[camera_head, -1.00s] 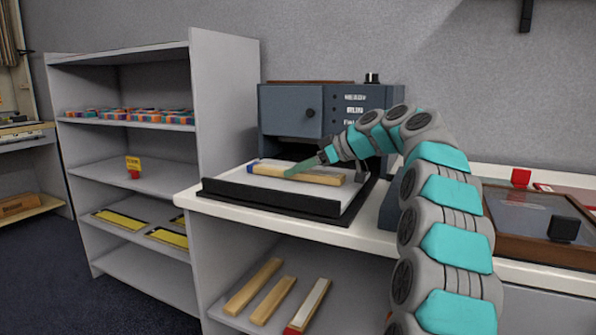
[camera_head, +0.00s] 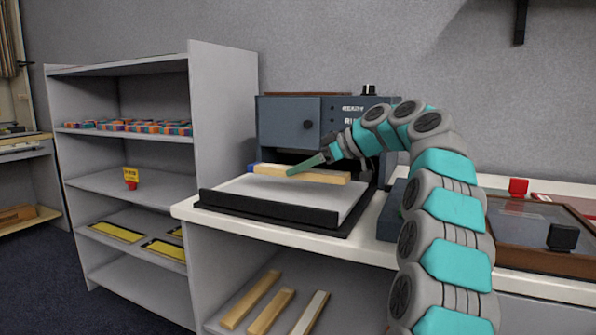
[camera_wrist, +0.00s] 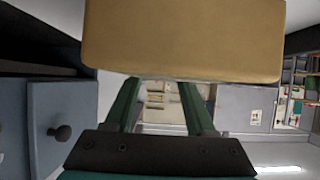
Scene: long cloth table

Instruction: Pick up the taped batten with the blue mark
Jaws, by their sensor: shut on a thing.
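The wooden batten with a blue mark at its left end (camera_head: 325,176) is held level above the white bed of the black-rimmed tray (camera_head: 270,215). My gripper (camera_head: 293,172) is shut on it, left of its middle. A gap shows between the batten and the tray. In the wrist view the batten (camera_wrist: 185,40) fills the top as a broad tan face, across the green fingers of my gripper (camera_wrist: 155,90). Tape cannot be made out clearly, and the blue mark is out of the wrist view.
A dark blue-grey machine with a knob (camera_head: 290,122) stands right behind the tray. A grey shelf unit (camera_head: 225,120) rises at the left. Several battens (camera_head: 268,313) lie on the shelf below. A wood-framed glass-topped case (camera_head: 520,235) sits to the right.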

